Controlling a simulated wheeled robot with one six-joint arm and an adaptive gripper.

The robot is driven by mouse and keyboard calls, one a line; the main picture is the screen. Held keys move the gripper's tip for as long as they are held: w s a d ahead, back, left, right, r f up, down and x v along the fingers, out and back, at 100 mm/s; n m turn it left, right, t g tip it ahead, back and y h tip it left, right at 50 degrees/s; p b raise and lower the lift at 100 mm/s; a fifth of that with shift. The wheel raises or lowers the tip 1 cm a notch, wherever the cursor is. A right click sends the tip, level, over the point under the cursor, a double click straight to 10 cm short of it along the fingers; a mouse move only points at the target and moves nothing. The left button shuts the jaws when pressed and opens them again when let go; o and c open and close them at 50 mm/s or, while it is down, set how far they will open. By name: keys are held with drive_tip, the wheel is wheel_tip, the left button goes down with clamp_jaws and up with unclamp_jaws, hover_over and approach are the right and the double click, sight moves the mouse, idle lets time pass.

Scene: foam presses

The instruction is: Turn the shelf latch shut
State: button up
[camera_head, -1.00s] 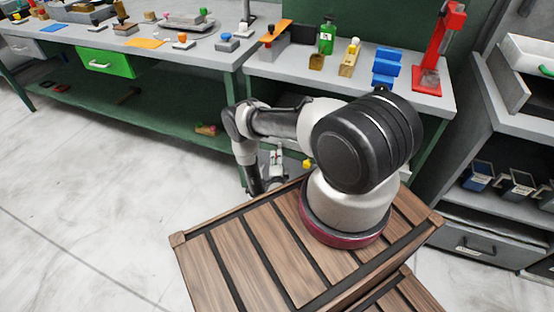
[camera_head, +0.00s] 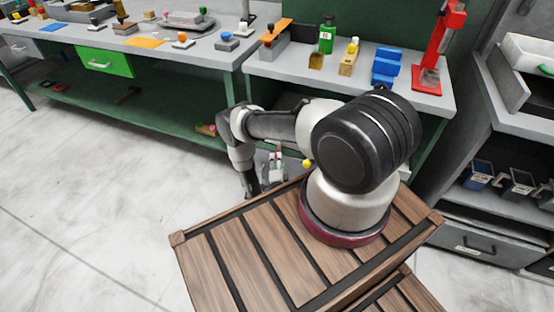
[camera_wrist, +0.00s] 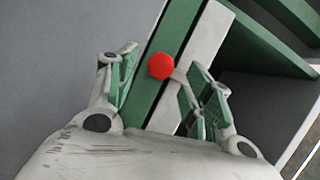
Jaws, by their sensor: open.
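I take this knob to be the handle of the shelf latch. My gripper (camera_wrist: 164,80) is open, with one green-padded finger to the left of the knob and one to the right. The knob appears between the fingertips, and I cannot tell how deep it sits or whether a finger touches it. In the head view my arm reaches down beside the bench, and the gripper is largely hidden there.
A wooden slatted crate (camera_head: 222,264) fills the front of the head view. Behind it is a grey bench top (camera_head: 285,68) with a green bottle (camera_head: 327,36) and a red press (camera_head: 447,50). A small yellow ball (camera_head: 307,163) shows beside my arm. The floor at left is clear.

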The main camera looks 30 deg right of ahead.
drive_tip(key=v, duration=0.9)
